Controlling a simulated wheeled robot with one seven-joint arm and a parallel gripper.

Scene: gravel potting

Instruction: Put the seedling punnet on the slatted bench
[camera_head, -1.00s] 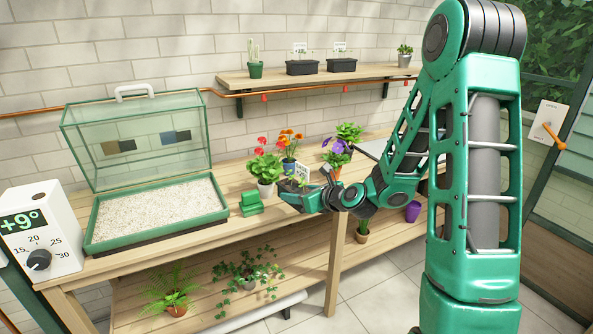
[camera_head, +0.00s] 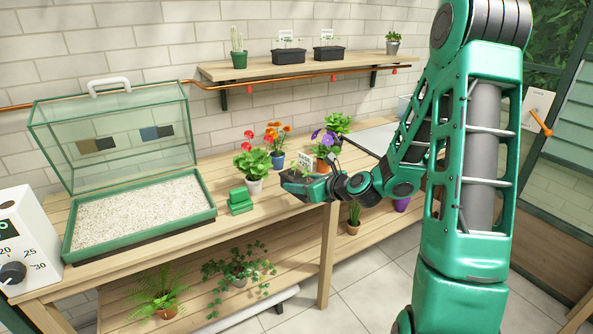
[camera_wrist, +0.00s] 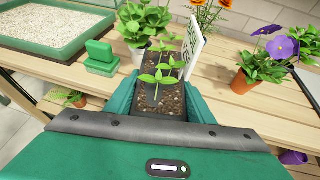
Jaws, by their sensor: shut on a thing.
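The seedling punnet (camera_wrist: 168,104) is a dark tray of brown soil with small green seedlings and a white label. My gripper (camera_wrist: 160,92) is shut on it, with one green finger along each side. In the head view my gripper (camera_head: 302,184) holds the punnet (camera_head: 291,176) over or near the front edge of the wooden plank bench (camera_head: 228,226). I cannot tell the exact height of the punnet above the planks. Part of the punnet is hidden by my gripper.
Green blocks (camera_head: 240,201) and a red-flowered pot (camera_head: 255,186) stand left of my gripper. A purple-flowered pot (camera_head: 323,163) stands behind. A gravel tray (camera_head: 140,212) fills the bench's left end. Potted plants sit on the lower shelf (camera_head: 205,290). A wall shelf (camera_head: 300,68) holds pots.

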